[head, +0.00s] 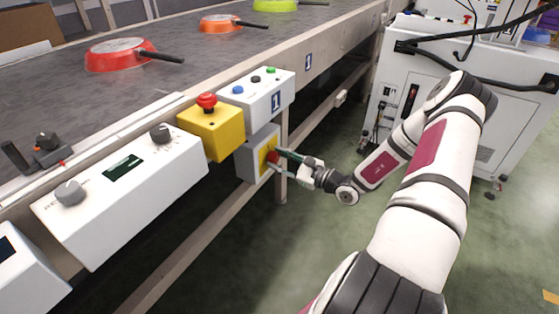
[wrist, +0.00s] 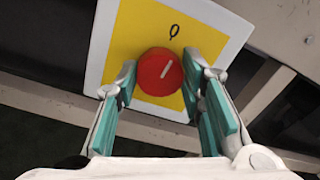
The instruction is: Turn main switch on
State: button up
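The main switch is a red round knob (wrist: 158,74) on a yellow plate (wrist: 135,30) with a pale border. A white line on the knob tilts toward the upper right, and a "0"-like mark stands above it. In the head view the red knob (head: 272,156) is on the side of a grey box (head: 247,163) below the conveyor's edge. My gripper (head: 278,161) reaches it from the right. In the wrist view its teal-padded fingers are spread, one on each side of the knob and very close to it. I cannot tell whether they touch it.
A yellow box with a red emergency button (head: 206,101) and a white button box (head: 258,94) sit just above the switch. A white control panel (head: 125,190) is to the left. Red and orange pans lie on the conveyor (head: 180,58). Floor is clear below my arm.

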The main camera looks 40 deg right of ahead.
jog(key=shift+r+p, duration=0.1)
jog(key=shift+p, duration=0.25)
jog(key=m+p, duration=0.3)
jog(key=shift+r+m+p, duration=0.1)
jog(key=shift+m+p, duration=0.25)
jog(key=shift+m, duration=0.05)
jog(key=m+p, duration=0.3)
jog(key=m, duration=0.1)
jog(key=m+p, duration=0.1)
jog(key=m, duration=0.3)
jog(key=shift+d+m, duration=0.1)
jog(key=shift+m, duration=0.3)
jog(key=shift+f+m+g+p, duration=0.15)
jog(key=shift+m+p, duration=0.2)
jog(key=shift+m, duration=0.6)
jog(key=shift+f+m+g+p, duration=0.15)
jog(key=shift+m+p, duration=0.15)
jog(key=shift+m, duration=0.65)
jog(key=shift+r, duration=0.1)
jog(key=o, duration=1.1)
jog(key=shift+o, duration=0.2)
